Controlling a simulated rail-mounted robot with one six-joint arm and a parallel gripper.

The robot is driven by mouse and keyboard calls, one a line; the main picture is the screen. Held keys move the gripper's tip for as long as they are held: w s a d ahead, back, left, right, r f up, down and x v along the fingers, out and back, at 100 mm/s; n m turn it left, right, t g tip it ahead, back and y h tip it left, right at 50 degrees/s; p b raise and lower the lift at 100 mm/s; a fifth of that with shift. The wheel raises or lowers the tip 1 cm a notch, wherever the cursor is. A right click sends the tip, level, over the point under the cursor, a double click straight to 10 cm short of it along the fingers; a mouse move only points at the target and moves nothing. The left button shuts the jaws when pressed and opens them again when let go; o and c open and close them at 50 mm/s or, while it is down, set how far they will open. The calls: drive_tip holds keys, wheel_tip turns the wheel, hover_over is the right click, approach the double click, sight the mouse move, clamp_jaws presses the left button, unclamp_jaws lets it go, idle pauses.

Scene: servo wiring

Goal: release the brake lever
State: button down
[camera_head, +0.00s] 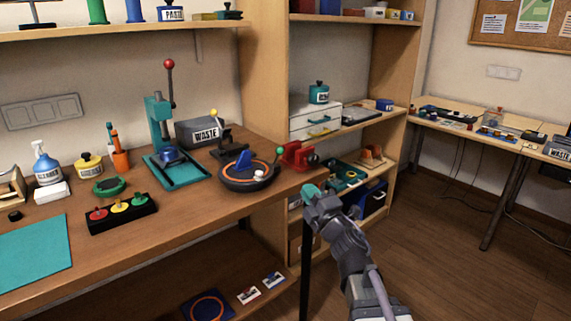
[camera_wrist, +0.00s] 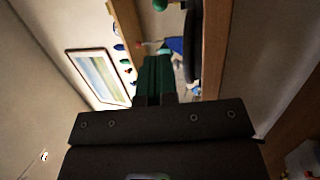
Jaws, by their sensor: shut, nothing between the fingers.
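No lever is labelled as the brake. A round dark turntable (camera_head: 249,178) on the workbench carries a blue wedge-shaped part and a small white knob, with a green-knobbed lever (camera_head: 279,152) at its right side. Behind it a black device has a yellow-knobbed lever (camera_head: 214,113). A teal press (camera_head: 157,125) to the left has a tall upright lever with a red ball (camera_head: 168,64). My gripper (camera_head: 310,192) is in front of the bench's right end, apart from all levers. Its green fingers are together and empty, also seen in the wrist view (camera_wrist: 155,75).
A red vise (camera_head: 298,156) stands at the bench's right corner, close to my gripper. Shelves stand behind my gripper. The floor (camera_head: 430,260) at right is clear.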

sight(277, 156)
drive_tip(key=p+x, duration=0.4)
drive_tip(key=x, duration=1)
drive_tip(key=shift+d, duration=0.1)
